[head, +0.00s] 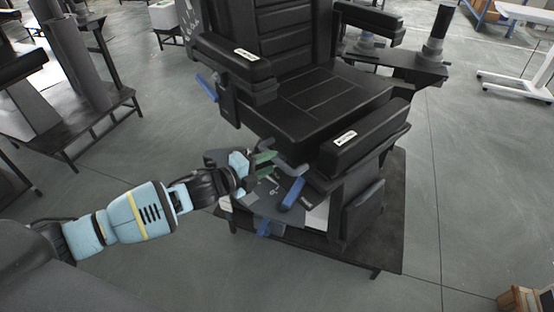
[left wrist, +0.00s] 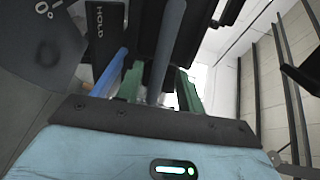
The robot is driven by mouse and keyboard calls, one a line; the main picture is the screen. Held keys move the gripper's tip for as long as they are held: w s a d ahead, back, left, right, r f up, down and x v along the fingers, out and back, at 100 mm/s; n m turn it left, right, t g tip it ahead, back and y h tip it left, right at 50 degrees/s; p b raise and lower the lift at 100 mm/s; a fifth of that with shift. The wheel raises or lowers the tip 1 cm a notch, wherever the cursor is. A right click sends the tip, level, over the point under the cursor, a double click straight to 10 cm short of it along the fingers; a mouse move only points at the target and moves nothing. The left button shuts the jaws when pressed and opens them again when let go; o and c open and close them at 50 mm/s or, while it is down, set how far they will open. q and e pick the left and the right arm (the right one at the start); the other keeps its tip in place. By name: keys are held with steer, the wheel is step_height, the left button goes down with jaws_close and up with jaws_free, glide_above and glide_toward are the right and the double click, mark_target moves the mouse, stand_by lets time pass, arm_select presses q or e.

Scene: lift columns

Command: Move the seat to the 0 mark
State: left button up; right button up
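The black padded seat (head: 325,98) stands on a column stand, with its backrest behind and armrests at both sides. A grey bent bar (head: 290,167) sticks out below the seat's front edge. My left gripper (head: 266,163) is at this bar with its green fingers apart. In the left wrist view, the bar (left wrist: 166,45) runs between the green fingers (left wrist: 160,88), with a bright gap at the right finger; firm contact cannot be told. A dark plate with a white "0°" mark (left wrist: 43,20) shows at upper left, beside a "HOLD" label (left wrist: 105,22). My right gripper is out of view.
A blue lever (head: 292,193) sits just right of the left gripper, below the seat. Another blue lever (head: 207,88) is at the left armrest. The dark base platform (head: 390,235) lies underneath. Open floor is at the front and left.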

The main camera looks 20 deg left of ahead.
mark_target(274, 161)
arm_select(q)
steer(key=shift+x, duration=1.95)
jaws_close()
